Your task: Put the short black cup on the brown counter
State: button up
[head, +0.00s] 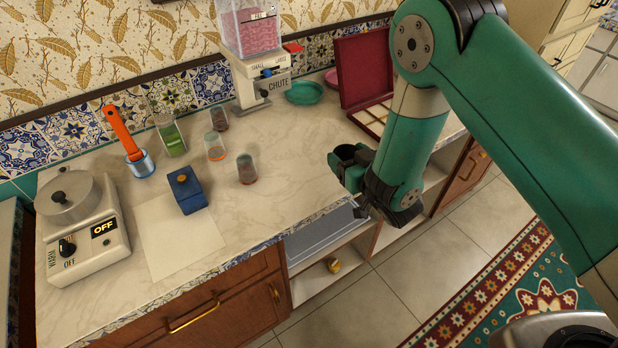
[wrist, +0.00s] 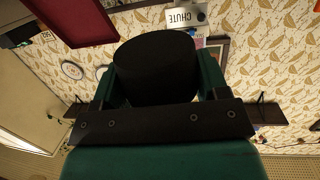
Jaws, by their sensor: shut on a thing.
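A short black cup (wrist: 155,68) is between the green fingers of my gripper (wrist: 155,88) in the wrist view, and the gripper is shut on it. In the head view, my gripper (head: 352,170) is by the front edge of the counter, with the dark cup (head: 346,153) at its tip. I cannot tell how high it is above the counter. The counter (head: 300,145) has a pale marble top and brown wooden fronts (head: 235,300). The wrist view looks upside down past the cup, and the cup's far side is hidden.
On the counter stand several glasses (head: 246,168), a blue box (head: 185,190), a white warmer (head: 85,225), a chute dispenser (head: 255,75), a teal bowl (head: 304,92) and an open red case (head: 362,65). The middle right of the counter is clear. An open shelf (head: 325,250) lies below its edge.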

notch_tip(320, 180, up, 9)
jog(key=n+g+y+p, duration=0.1)
jog(key=y+p, duration=0.1)
jog(key=p, duration=0.2)
send_over(310, 200)
notch_tip(310, 200, down, 15)
jog(key=b, duration=1.4)
jog(key=shift+f, duration=2.6)
jog(key=shift+b, duration=0.3)
jog(key=shift+f, duration=0.15)
jog(key=o, duration=1)
